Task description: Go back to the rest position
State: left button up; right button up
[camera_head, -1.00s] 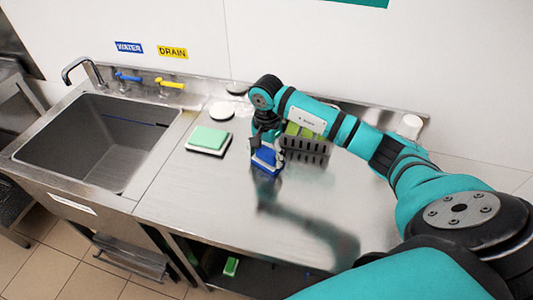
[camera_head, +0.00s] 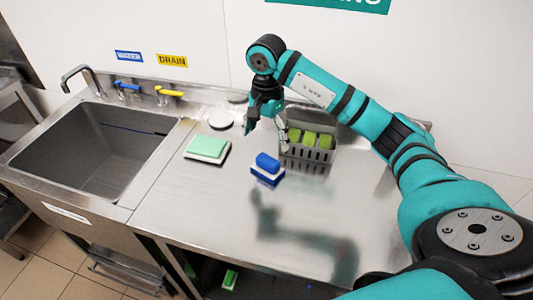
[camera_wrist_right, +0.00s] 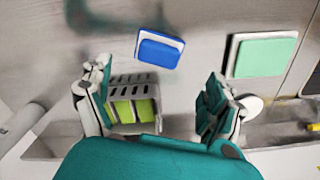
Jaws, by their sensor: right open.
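My right gripper (camera_head: 265,122) is open and empty, raised above the steel counter behind the blue sponge. Its two spread fingers also show in the right wrist view (camera_wrist_right: 155,105), with nothing between them at the tips. The blue sponge (camera_head: 267,163) lies on a blue and white base on the counter, apart from the gripper. It also shows in the right wrist view (camera_wrist_right: 160,50). My left gripper is not in view.
A slotted metal basket (camera_head: 305,160) holding green sponges stands right of the gripper. A green pad (camera_head: 207,146) on a white base lies left. The sink (camera_head: 90,150) is at the far left. The counter's front (camera_head: 200,220) is clear.

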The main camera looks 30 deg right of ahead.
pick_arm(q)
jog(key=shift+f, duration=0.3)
pick_arm(e)
notch_tip(320, 180, up, 2)
jog(key=shift+r, duration=0.1)
